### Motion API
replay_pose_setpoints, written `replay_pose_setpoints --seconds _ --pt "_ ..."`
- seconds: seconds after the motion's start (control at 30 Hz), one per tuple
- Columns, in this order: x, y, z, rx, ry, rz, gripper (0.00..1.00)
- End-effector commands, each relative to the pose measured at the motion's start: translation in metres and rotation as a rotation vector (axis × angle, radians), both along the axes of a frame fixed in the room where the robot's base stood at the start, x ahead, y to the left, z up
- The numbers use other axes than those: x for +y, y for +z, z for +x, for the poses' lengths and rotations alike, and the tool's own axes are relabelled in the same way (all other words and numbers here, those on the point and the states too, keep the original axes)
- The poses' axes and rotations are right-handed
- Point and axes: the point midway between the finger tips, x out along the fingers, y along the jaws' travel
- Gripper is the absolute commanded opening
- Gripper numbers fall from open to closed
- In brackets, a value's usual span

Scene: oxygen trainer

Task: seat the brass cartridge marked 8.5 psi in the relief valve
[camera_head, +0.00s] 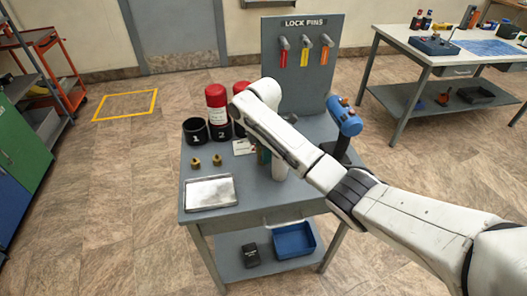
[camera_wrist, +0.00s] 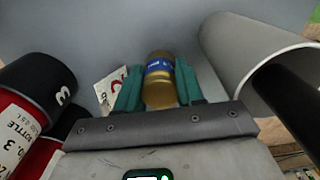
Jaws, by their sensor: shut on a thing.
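My gripper (camera_wrist: 158,82) has teal fingers shut on a brass cartridge (camera_wrist: 159,92) with a blue band. The band's marking is too small to read. In the head view, my gripper (camera_head: 262,154) is over the grey table, mostly hidden by my arm. Two other brass pieces (camera_head: 195,163) (camera_head: 217,160) stand on the table behind the metal tray; their markings are not readable. A blue fitting with orange parts (camera_head: 345,116) stands on a dark mount at the table's right; I cannot tell whether it is the relief valve.
A large grey cylinder (camera_wrist: 250,50) is close right of my gripper. A bottle marked 3 (camera_wrist: 22,125) and its black cup (camera_wrist: 42,80) are close left. A red-white tag (camera_wrist: 110,90) lies beyond. The metal tray (camera_head: 210,194) is empty. The lock-pin board (camera_head: 302,85) rises behind.

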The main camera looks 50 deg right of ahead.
Motion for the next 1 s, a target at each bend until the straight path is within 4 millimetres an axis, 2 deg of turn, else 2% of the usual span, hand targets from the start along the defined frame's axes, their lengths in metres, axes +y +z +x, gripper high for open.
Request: replay_pose_setpoints --seconds 0.03,0.07,0.3,0.67,0.77,1.0 --pt "0.0 -0.002 0.0 0.0 0.0 0.0 0.0" --pt "0.0 -0.002 0.0 0.001 0.0 0.0 0.39" --pt "0.0 -0.002 0.0 0.001 0.0 0.0 0.62" --pt "0.0 0.005 0.0 -0.001 0.0 0.0 0.63" --pt "0.0 0.019 0.001 -0.003 0.001 0.0 0.63" --pt "0.0 0.069 0.001 -0.004 0.001 -0.001 0.63"
